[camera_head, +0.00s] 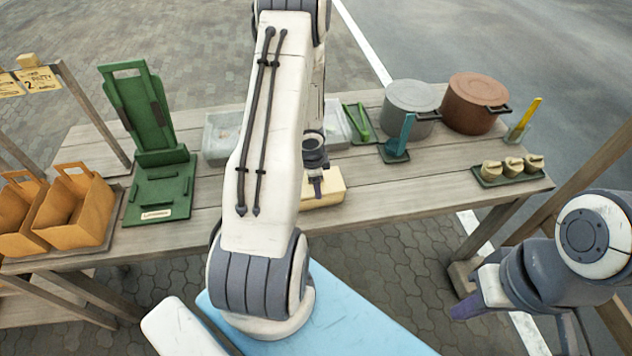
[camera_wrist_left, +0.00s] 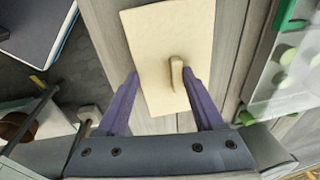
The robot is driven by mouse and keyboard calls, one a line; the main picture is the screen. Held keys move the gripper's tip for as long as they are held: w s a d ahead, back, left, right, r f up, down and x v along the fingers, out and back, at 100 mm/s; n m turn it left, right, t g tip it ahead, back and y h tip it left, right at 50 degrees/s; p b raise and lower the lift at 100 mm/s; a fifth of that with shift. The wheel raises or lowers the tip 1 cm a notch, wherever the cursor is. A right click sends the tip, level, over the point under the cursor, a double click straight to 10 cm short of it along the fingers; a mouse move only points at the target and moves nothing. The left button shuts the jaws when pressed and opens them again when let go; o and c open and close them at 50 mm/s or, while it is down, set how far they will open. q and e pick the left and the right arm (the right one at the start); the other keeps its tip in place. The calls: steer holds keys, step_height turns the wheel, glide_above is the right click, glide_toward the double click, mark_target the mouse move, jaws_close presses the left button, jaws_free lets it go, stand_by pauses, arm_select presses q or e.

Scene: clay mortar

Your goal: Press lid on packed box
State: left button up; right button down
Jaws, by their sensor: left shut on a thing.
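A cream lid (camera_wrist_left: 150,45) with a small raised handle (camera_wrist_left: 176,74) fills the middle of the left wrist view. In the head view the cream block-like box (camera_head: 327,188) lies on the table near its front edge, partly hidden by my left arm. Whether the lid is fully seated cannot be told. My right gripper (camera_head: 472,298) is off the table at the lower right, its fingers seen edge-on.
A green stand (camera_head: 160,180) and orange bags (camera_head: 75,208) are at left. Clear bins (camera_head: 222,132), a grey pot (camera_head: 410,105) and a brown pot (camera_head: 473,103) stand behind. A green tray (camera_head: 507,172) with small cream pieces sits at right. The table's (camera_head: 420,185) front middle-right is bare.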

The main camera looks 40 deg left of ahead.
arm_select(q)
steer(key=shift+f+b, duration=0.4)
steer(key=shift+f, duration=0.05)
stand_by(0.9)
stand_by(0.3)
steer(key=o, duration=1.3)
steer(key=shift+r+p, duration=3.05)
steer(key=shift+p, duration=0.1)
steer(key=shift+c, duration=0.2)
jaws_close()
